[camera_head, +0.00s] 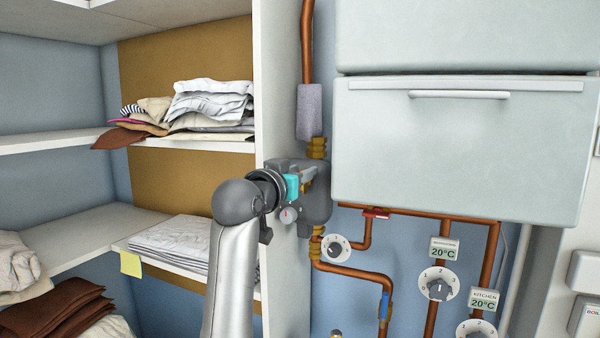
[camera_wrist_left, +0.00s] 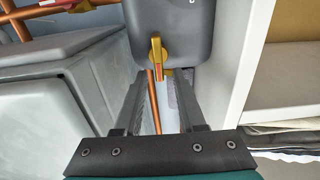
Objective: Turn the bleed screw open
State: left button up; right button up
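A dark grey unit (camera_head: 318,205) sits on the copper pipe beside the shelf's side panel. In the left wrist view, a brass piece with a narrow upright tab (camera_wrist_left: 157,52), which looks like the bleed screw, stands out from the grey body (camera_wrist_left: 185,28). My left gripper (camera_head: 308,178) is in front of the unit in the head view; its fingers hide the screw there. In the wrist view the left gripper (camera_wrist_left: 160,82) has its two fingers apart, with the brass piece between and just beyond the tips. I see gaps at both sides; no contact is clear. My right gripper is out of view.
The white side panel (camera_head: 279,80) stands close left of the unit, with linen shelves beyond. A pale cabinet (camera_head: 460,145) is close on the right. Copper pipes, a red-handled valve (camera_head: 376,213), a blue-handled valve (camera_head: 384,305) and dials (camera_head: 437,285) lie below right.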

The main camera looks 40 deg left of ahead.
aim_at(318, 181)
pick_arm(q)
grip_shut()
jog(key=shift+m, duration=0.3)
dwell(0.3)
jog(key=m+p, duration=0.2)
jog(key=m, duration=0.2)
jog(key=d+f+m+p, duration=0.1)
jog(key=m+p, duration=0.1)
jog(key=m, duration=0.2)
jog(key=d+m+p, duration=0.1)
jog(key=m+p, duration=0.1)
jog(key=m, duration=0.3)
jog(key=shift+w+d+f, duration=0.1)
jog(key=shift+w+f, duration=0.15)
jog(key=shift+w, duration=0.1)
jog(key=shift+f+m+p, duration=0.25)
jog(key=shift+m+p, duration=0.25)
jog(key=shift+m, duration=0.6)
jog(key=shift+f+m+p, duration=0.25)
jog(key=shift+m+p, duration=0.2)
jog(key=shift+m, duration=0.65)
